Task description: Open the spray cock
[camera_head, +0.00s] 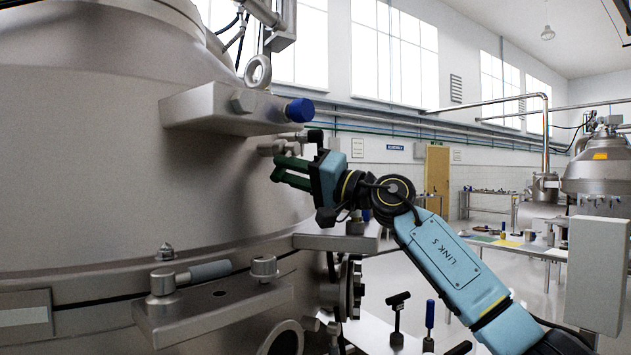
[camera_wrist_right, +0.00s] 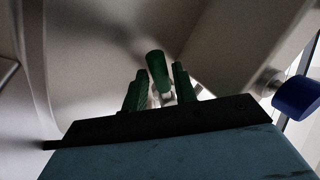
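The spray cock appears to be the small metal fitting (camera_head: 275,147) on the separator's side, below the upper bracket. A dark green cylindrical handle (camera_wrist_right: 158,70), likely the cock's, shows in the right wrist view just beyond and between my fingers. My right gripper (camera_head: 287,172) points left at the separator wall, close below the fitting. In the wrist view the right gripper (camera_wrist_right: 160,88) has its green fingers apart on either side of the handle's line. I see no clear contact, and the exact depth is hard to tell. My left gripper is out of view.
The upper metal bracket (camera_head: 225,108) with a blue knob (camera_head: 299,110) juts out above my right gripper. A lower bracket (camera_head: 205,310) with a grey-handled clamp (camera_head: 200,272) stands below left. Upright tools (camera_head: 397,310) are at the bottom. Open floor lies farther right.

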